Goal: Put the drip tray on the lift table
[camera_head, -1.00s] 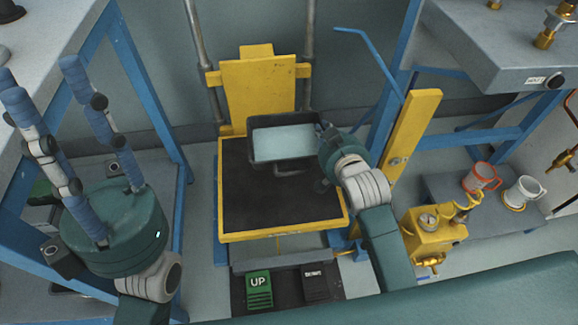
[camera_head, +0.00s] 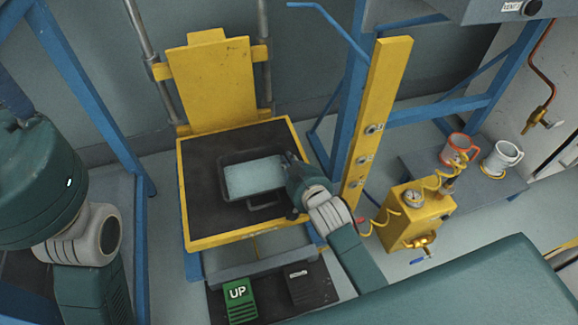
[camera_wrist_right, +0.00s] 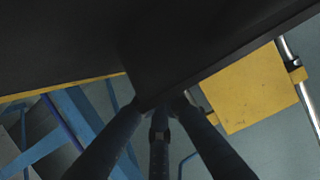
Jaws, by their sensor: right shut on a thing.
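The drip tray (camera_head: 253,178), dark-rimmed with a pale blue-grey inside, is level over the middle of the lift table's black top (camera_head: 200,218). I cannot tell whether it rests on it or hangs just above. The lift table has a yellow rim and a yellow back plate (camera_head: 210,85). My right gripper (camera_head: 291,172) is shut on the tray's right side. In the right wrist view its fingers (camera_wrist_right: 158,106) meet the edge of a large dark surface, the tray's underside or wall. My left gripper is mostly cut off at the left edge; its fingertips are hidden.
A yellow post (camera_head: 377,120) stands right of the lift table. A yellow gauge box (camera_head: 418,213) and two mugs (camera_head: 459,147) are further right. Green UP (camera_head: 239,298) and dark (camera_head: 311,285) pedals lie in front. Bare table top surrounds the tray.

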